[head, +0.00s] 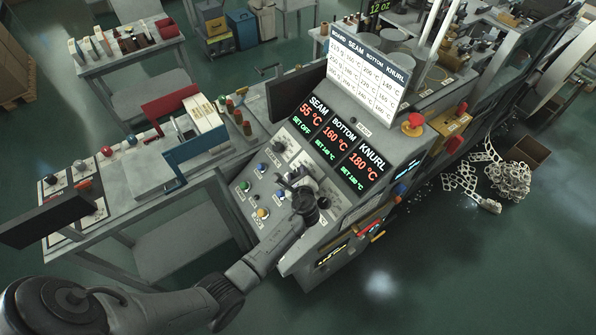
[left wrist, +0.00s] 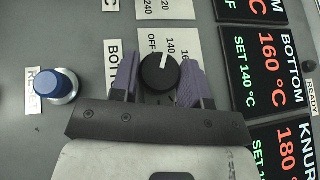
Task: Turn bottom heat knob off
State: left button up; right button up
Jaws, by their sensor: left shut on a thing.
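The black bottom heat knob (left wrist: 160,72) shows in the left wrist view, on a plate marked OFF and 140. Its white pointer line points up the picture, near the 140 mark. My left gripper (left wrist: 161,78) has a purple finger on each side of the knob and is shut on it. In the head view the left gripper (head: 297,181) is at the control panel (head: 240,192) and hides the knob. The BOTTOM display (head: 334,140) reads 160 °C, and the wrist view shows SET 140 °C. My right gripper is not in view.
A blue RESET button (left wrist: 56,86) sits left of the gripper in the wrist view. Other panel knobs and buttons, such as a yellow button (head: 262,213), lie close by. A red mushroom button (head: 413,122) stands at the panel's upper right. A white temperature chart (head: 367,75) stands above the displays.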

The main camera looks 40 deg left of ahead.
pick_arm(q)
jog(key=n+g, duration=0.1)
jog(key=n+g+p, duration=0.1)
jog(key=g, duration=0.1)
jog(key=shift+w+r+n+y, duration=0.1)
jog(key=shift+r+n+y, duration=0.1)
jog(key=shift+n+y, duration=0.1)
jog(key=shift+n+g+p, duration=0.3)
jog(key=shift+n+g, duration=0.1)
jog(key=shift+n, duration=0.1)
jog(key=shift+f+g, duration=0.1)
jog(key=shift+g, duration=0.2)
jog(key=o, duration=0.9)
jog(key=shift+o, duration=0.2)
jog(key=shift+d, duration=0.1)
